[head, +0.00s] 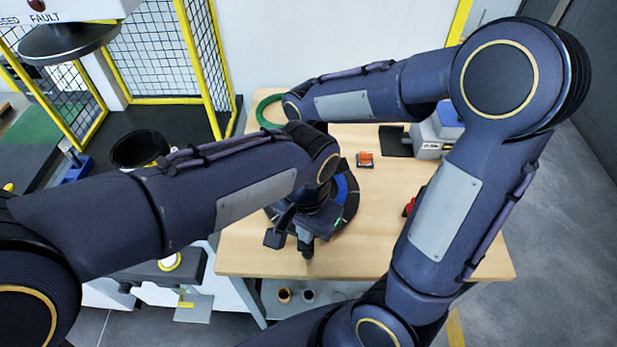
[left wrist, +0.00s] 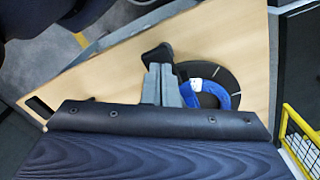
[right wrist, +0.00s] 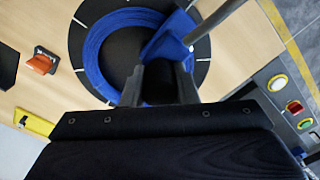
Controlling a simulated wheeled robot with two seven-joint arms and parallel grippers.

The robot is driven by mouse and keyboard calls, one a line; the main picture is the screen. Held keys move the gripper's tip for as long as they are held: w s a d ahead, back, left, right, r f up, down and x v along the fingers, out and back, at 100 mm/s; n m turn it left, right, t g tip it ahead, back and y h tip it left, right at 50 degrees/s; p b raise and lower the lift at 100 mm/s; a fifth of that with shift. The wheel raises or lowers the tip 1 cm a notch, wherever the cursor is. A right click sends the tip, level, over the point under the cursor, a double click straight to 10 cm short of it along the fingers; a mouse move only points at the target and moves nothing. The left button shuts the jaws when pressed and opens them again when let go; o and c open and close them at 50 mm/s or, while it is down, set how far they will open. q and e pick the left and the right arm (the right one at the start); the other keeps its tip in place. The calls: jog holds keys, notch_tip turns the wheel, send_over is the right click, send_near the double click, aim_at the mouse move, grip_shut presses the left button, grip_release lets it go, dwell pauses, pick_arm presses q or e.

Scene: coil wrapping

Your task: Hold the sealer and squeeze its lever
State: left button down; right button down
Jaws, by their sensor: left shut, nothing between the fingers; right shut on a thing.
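The coil (right wrist: 97,60) is a blue ring lying on a dark round turntable (right wrist: 78,42). In the right wrist view my right gripper (right wrist: 160,75) is shut on a dark part that looks like the sealer, over the coil's edge. A blue piece (right wrist: 168,40) and a grey bar (right wrist: 217,18), perhaps the lever, show just beyond the fingers. My left gripper (left wrist: 160,72) is shut and empty beside the turntable, with a black block (left wrist: 157,55) just past its fingertips. I cannot tell whether they touch. In the head view my left arm hides the right gripper and much of the coil.
The wooden table (head: 375,250) has clear room at its front. An orange item (head: 366,159), a grey and blue device (head: 433,138) and a green ring (head: 268,108) stand around the back. A button panel (right wrist: 290,105) lies past the table edge. Yellow-framed mesh fencing stands at the left.

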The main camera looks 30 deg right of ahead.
pick_arm(q)
jog(key=shift+f, duration=0.15)
pick_arm(e)
jog(key=shift+s+f, duration=0.25)
jog(key=shift+f, duration=0.05)
pick_arm(q)
jog(key=shift+w+f, duration=0.15)
jog(key=shift+f, duration=2.1)
pick_arm(e)
jog(key=shift+a, duration=0.1)
pick_arm(q)
notch_tip(320, 180, up, 2)
jog(key=shift+d, duration=0.1)
jog(key=shift+r, duration=1.35)
jog(key=shift+r, duration=2.5)
